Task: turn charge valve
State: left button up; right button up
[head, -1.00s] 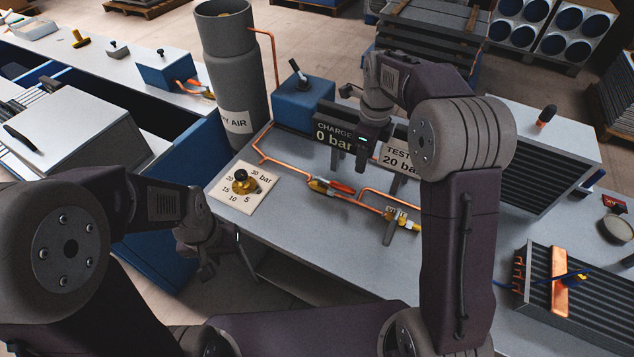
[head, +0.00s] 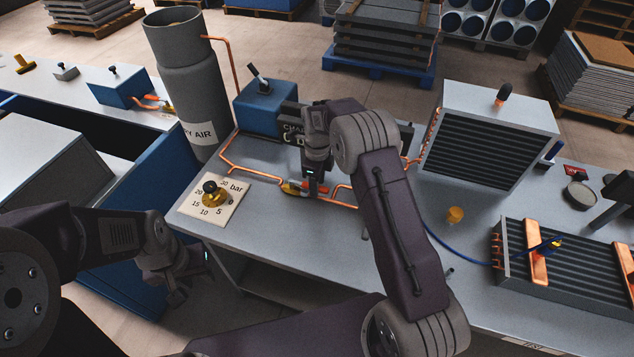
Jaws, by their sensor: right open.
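The charge valve (head: 291,188), a brass body on the copper line, lies on the grey bench; its red handle is mostly hidden by my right gripper. My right gripper (head: 313,188) is open and points down at the handle's place; whether it touches the handle cannot be told. The dark CHARGE display (head: 291,138) stands behind and is partly covered by my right wrist, so its reading is hidden. The regulator dial (head: 213,195), with a black and brass knob, is on a cream plate at left. My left gripper (head: 185,288) hangs off the bench's front left; its jaws are unclear.
A grey DRY AIR cylinder (head: 187,85) and a blue pump box (head: 262,108) stand behind the copper pipe (head: 250,172). A finned condenser (head: 490,135) stands at right.

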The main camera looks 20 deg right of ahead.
jog(key=shift+a, duration=0.1)
grip_shut()
dwell(1.4)
